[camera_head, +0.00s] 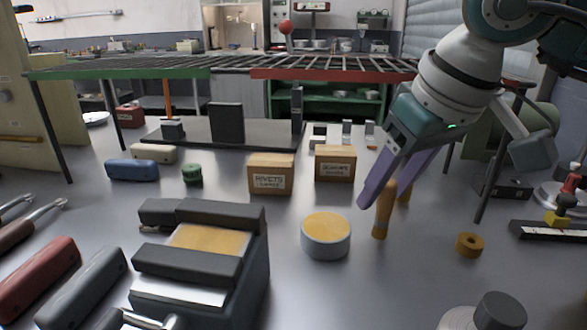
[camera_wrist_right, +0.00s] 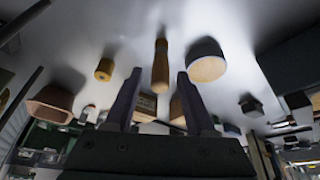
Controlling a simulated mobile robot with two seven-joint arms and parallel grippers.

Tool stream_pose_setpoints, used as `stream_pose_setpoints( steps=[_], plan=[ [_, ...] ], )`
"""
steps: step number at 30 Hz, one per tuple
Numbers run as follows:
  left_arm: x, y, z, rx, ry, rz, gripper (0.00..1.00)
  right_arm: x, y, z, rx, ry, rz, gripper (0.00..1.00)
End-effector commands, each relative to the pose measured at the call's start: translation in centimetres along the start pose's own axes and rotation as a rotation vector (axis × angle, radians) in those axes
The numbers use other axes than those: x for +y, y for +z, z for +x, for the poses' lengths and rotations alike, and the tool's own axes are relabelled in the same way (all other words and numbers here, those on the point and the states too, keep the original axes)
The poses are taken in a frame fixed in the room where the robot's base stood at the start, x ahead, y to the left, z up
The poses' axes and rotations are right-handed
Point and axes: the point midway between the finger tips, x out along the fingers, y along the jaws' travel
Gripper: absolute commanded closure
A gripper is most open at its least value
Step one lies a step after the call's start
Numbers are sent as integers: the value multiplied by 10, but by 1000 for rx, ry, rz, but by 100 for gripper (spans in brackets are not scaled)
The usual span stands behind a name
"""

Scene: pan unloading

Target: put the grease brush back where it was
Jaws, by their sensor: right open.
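A wooden-handled tool, which looks like the grease brush (camera_head: 380,222), stands or leans near the middle right of the table; its bristles cannot be made out. It also shows in the right wrist view (camera_wrist_right: 160,66), between and beyond the fingertips. My right gripper (camera_head: 385,199) is open, its purple fingers pointing down at the handle and partly hiding it; contact cannot be told. It shows in the wrist view too (camera_wrist_right: 159,74). A round grey tin with a yellow top (camera_head: 326,236), perhaps the grease, stands just left of the brush. My left gripper is out of view.
Two cardboard boxes (camera_head: 270,174) stand behind the tin. A brown ring (camera_head: 469,244) lies right of the brush. A dark block fixture (camera_head: 205,261) fills the front middle-left. A red and green rack (camera_head: 330,74) spans the back.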

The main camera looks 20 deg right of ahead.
Motion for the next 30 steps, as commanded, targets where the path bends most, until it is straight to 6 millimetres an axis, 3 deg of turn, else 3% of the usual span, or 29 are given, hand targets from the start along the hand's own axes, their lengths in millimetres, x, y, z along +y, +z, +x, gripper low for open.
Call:
stream_pose_setpoints(
  steps=[15, 21, 30],
  plan=[
    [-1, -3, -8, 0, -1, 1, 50, 1, -2, -104, 5, 2, 1, 45],
    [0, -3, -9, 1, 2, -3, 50, 0, 0, -120, 1, 1, 1, 45],
    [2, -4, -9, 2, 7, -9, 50, 0, 0, -120, 0, 0, 1, 45]
  ],
)
